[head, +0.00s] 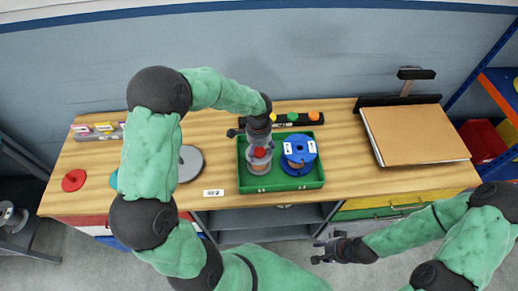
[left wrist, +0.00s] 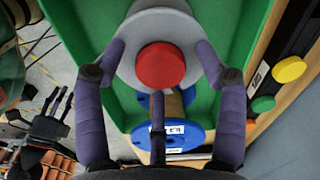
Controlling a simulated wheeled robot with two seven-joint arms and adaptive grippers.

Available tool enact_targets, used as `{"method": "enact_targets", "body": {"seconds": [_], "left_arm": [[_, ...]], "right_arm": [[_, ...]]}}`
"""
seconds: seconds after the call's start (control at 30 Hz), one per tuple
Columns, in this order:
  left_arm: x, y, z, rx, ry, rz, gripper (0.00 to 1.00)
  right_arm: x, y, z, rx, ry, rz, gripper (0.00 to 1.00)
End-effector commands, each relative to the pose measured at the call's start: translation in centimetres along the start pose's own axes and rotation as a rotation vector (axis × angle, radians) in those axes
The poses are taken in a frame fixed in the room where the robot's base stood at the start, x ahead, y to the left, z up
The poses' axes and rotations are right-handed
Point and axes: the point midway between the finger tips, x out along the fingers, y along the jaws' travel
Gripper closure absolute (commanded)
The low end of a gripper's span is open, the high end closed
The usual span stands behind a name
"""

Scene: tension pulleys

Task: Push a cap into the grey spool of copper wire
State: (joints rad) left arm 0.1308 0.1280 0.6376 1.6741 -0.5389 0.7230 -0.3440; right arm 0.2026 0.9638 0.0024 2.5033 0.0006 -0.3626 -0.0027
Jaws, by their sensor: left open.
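The grey spool of copper wire (head: 259,169) stands in the green tray (head: 283,187). Its grey upper flange (left wrist: 128,67) fills the upper middle of the left wrist view. A red cap (left wrist: 160,66) is at the flange's centre and stands out from it; how deep it sits cannot be told. It also shows in the head view (head: 260,152). My left gripper (head: 259,143) is open over the spool, its fingers (left wrist: 160,62) spread around the cap near the flange; contact is unclear. My right gripper (head: 325,250) is open and empty, in front of the bench.
A blue spool (head: 299,152) stands right of the grey one in the tray. Behind it a black rack (head: 306,120) holds yellow, green and orange caps. A cardboard-coloured panel (head: 415,134) lies at right. Red (head: 74,180) and grey discs (head: 190,163) lie at left.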

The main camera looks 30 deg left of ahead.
Motion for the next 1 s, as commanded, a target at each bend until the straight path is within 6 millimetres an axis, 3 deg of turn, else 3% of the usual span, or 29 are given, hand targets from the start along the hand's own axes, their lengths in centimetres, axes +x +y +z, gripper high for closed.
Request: {"method": "enact_targets", "body": {"seconds": [0.17, 0.5, 0.7, 1.0], "left_arm": [[-1.4, -0.1, -0.1, 0.001, 0.002, -0.003, 0.28], [-7.8, -0.1, -0.1, -0.001, 0.004, -0.003, 0.28], [-10.7, 0.0, -0.1, 0.001, 0.002, -0.002, 0.28], [-12.0, 0.0, 0.0, 0.0, 0.0, 0.001, 0.28]], "right_arm": [[0.0, 0.0, 0.0, 0.0, 0.0, 0.0, 0.6], [0.0, 0.0, 0.0, 0.0, 0.0, 0.0, 0.6], [0.0, 0.0, 0.0, 0.0, 0.0, 0.0, 0.6], [0.0, 0.0, 0.0, 0.0, 0.0, 0.0, 0.6]]}}
